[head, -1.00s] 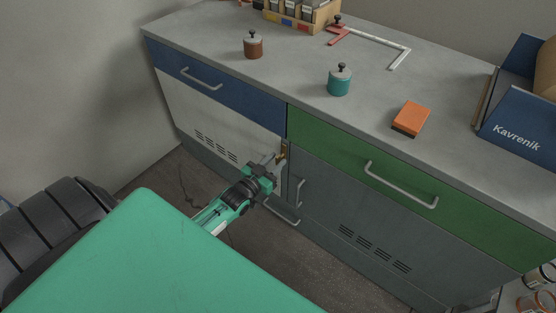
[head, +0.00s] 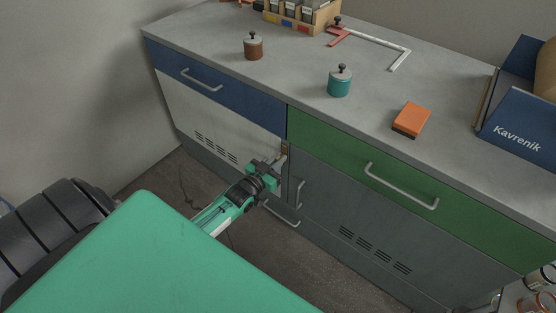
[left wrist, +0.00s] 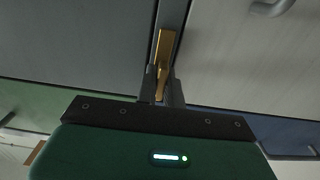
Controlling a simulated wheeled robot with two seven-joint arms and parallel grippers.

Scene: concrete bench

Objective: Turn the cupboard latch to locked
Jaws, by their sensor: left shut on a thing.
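The brass cupboard latch (left wrist: 165,50) sits on the narrow strip between the pale door and the dark grey door. In the left wrist view its lever runs nearly along that strip, slightly tilted. My left gripper (left wrist: 162,88) has its two fingers on either side of the lever's end and is shut on it. In the head view the left gripper (head: 280,163) reaches the front of the cupboard, and only a small part of the latch (head: 285,149) shows above the fingers. My right gripper is not in view.
The pale door (head: 190,108) is left of the latch, the dark grey door (head: 355,205) right. Bar handles (head: 300,192) stick out close to my gripper. Blue (head: 225,88) and green (head: 335,148) drawer fronts lie above. Jars, an orange block and boxes stand on the bench top.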

